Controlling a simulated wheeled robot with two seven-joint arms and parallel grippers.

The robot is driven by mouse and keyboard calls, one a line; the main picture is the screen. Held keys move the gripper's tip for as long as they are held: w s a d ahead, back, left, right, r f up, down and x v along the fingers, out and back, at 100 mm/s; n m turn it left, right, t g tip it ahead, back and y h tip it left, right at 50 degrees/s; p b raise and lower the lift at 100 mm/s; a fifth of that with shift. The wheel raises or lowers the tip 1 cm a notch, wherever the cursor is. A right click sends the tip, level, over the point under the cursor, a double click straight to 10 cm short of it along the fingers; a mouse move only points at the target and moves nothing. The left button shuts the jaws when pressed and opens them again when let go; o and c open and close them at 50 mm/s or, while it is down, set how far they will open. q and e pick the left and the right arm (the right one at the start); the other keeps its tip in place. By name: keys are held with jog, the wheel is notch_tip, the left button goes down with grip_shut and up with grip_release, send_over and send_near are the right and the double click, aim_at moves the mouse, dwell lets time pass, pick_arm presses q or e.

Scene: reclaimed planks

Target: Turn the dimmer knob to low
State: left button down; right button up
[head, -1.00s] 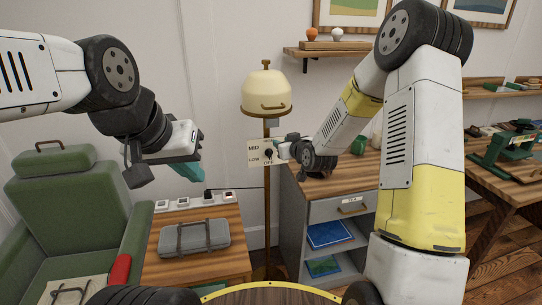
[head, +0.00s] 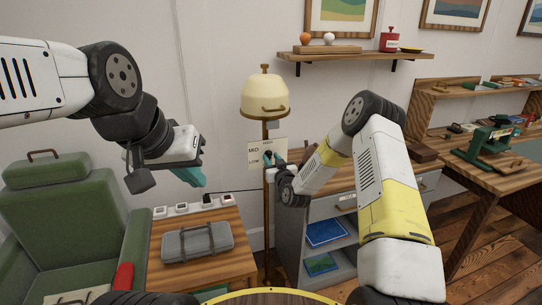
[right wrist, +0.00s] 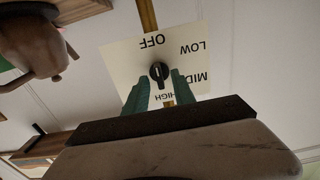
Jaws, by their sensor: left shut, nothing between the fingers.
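The dimmer plate (head: 254,148) hangs on the brass lamp's pole, below its cream shade (head: 265,98). In the right wrist view the plate (right wrist: 122,55) appears upside down, with OFF, LOW, MID and HIGH around a black knob (right wrist: 159,73). The knob has a pale line, roughly upright in the picture; I cannot tell which end points. My right gripper (right wrist: 160,82) is open, its green fingers on either side of the knob with small gaps. In the head view my right gripper (head: 277,160) partly covers the plate. My left gripper (head: 190,176) is shut and empty, above the side table.
A side table (head: 228,266) with a grey case (head: 197,241) and several small switches stands below left. A green armchair (head: 60,215) is at the left. A grey cabinet (head: 291,235) stands close right of the lamp. A wooden shelf (head: 340,59) hangs above.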

jog(key=shift+w+a, duration=0.15)
jog(key=shift+w, duration=0.4)
jog(key=shift+c, duration=0.4)
grip_shut()
jog(key=shift+m, duration=0.4)
jog(key=m, duration=1.1)
jog(key=shift+d+f, duration=0.1)
jog(key=shift+d, duration=0.1)
